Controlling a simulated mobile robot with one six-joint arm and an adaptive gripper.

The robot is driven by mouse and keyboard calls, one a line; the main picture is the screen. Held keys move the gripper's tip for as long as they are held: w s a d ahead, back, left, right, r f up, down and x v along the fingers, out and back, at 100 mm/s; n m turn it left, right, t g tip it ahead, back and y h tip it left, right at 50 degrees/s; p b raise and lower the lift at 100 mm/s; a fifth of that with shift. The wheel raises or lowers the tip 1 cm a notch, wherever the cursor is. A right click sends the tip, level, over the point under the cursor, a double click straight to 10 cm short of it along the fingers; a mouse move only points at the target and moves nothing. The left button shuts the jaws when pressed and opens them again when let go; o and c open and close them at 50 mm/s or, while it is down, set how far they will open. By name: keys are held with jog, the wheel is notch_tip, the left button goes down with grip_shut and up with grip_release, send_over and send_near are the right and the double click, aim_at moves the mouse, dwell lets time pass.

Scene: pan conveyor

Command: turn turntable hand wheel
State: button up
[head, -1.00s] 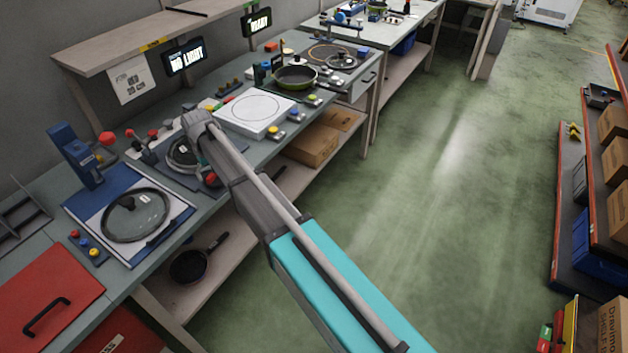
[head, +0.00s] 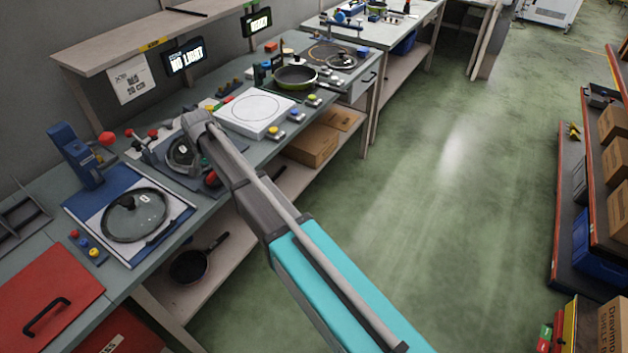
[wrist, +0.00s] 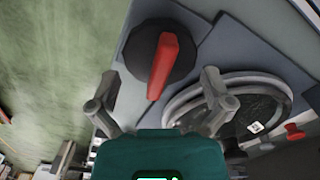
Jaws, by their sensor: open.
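The hand wheel, a black disc (wrist: 142,40) with a red bar handle (wrist: 168,58), is at the top centre of the wrist view. A red part also shows beside my arm in the head view (head: 213,178). My gripper (wrist: 158,88) is open, with one finger on each side of the handle's lower end. I cannot tell whether either finger touches it. Right of the wheel, a glass lid with a metal rim (wrist: 283,88) lies on the turntable station; it is partly behind my right finger. In the head view my arm hides the gripper.
A second glass lid (head: 134,216) lies on a blue-and-white mat at the left. A white plate (head: 253,112) and a green pan (head: 296,77) stand farther along the bench.

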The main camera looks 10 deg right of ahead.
aim_at(213, 172)
jog(key=m, duration=0.4)
notch_tip(213, 172, up, 14)
jog(key=p, duration=1.4)
jog(key=s+d+f+n+b, duration=0.1)
jog(key=s+d+f+b, duration=0.1)
jog(key=d, duration=0.8)
jog(key=s+d+f+n+b, duration=0.2)
jog(key=s+d+f+b, duration=0.1)
jog(key=s+d, duration=0.4)
jog(key=s+d+f+n+b, duration=0.1)
jog(key=s+d+f+b, duration=0.2)
jog(key=d, duration=0.9)
jog(key=shift+s+d+f+n, duration=0.3)
jog(key=shift+s+d, duration=0.1)
jog(key=shift+s, duration=0.25)
jog(key=s+d+n, duration=0.1)
jog(key=s+d, duration=0.6)
jog(key=shift+s+d+n, duration=0.15)
jog(key=shift+s+n, duration=0.05)
jog(key=shift+n, duration=0.1)
jog(key=shift+c, duration=0.3)
dwell(0.4)
